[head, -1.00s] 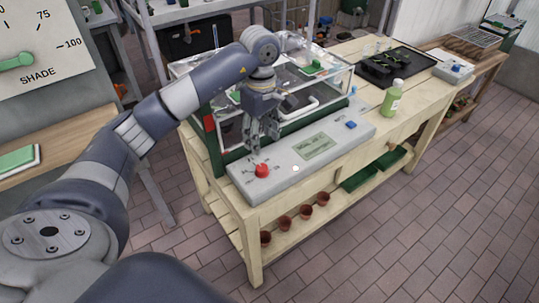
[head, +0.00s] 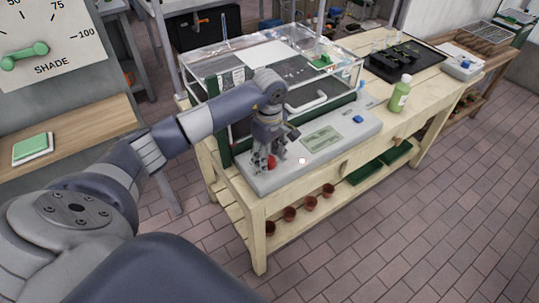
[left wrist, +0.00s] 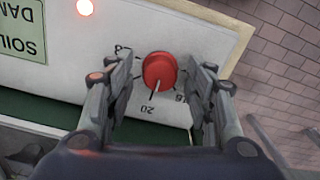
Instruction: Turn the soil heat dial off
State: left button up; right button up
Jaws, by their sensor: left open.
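The red soil heat dial (left wrist: 159,71) sits on the pale control panel (left wrist: 185,25). In the left wrist view its white pointer line points down toward the 20 mark. In the head view the dial (head: 271,161) is partly hidden behind my left gripper (head: 264,167). My left gripper (left wrist: 160,95) is open, with one finger on each side of the dial and visible gaps between. I cannot tell any contact. The right gripper does not show.
A glass-covered propagator box (head: 300,75) stands behind the panel on the wooden bench (head: 315,170). A green bottle (head: 399,95) stands right of the panel. A lit indicator (left wrist: 85,7) and a green label (left wrist: 24,28) are near the dial. Several pots are on the lower shelf.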

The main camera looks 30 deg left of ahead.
pick_arm(q)
jog(key=c, duration=1.1)
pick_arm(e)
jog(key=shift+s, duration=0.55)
pick_arm(q)
jog(key=shift+n, duration=0.3)
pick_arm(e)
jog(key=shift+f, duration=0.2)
pick_arm(q)
jog(key=n+b, duration=0.2)
jog(key=n, duration=0.1)
jog(key=shift+n, duration=0.3)
jog(key=n+b, duration=0.1)
jog(key=n, duration=0.4)
jog(key=shift+n, duration=0.3)
jog(key=n+b, duration=0.1)
jog(key=n, duration=0.9)
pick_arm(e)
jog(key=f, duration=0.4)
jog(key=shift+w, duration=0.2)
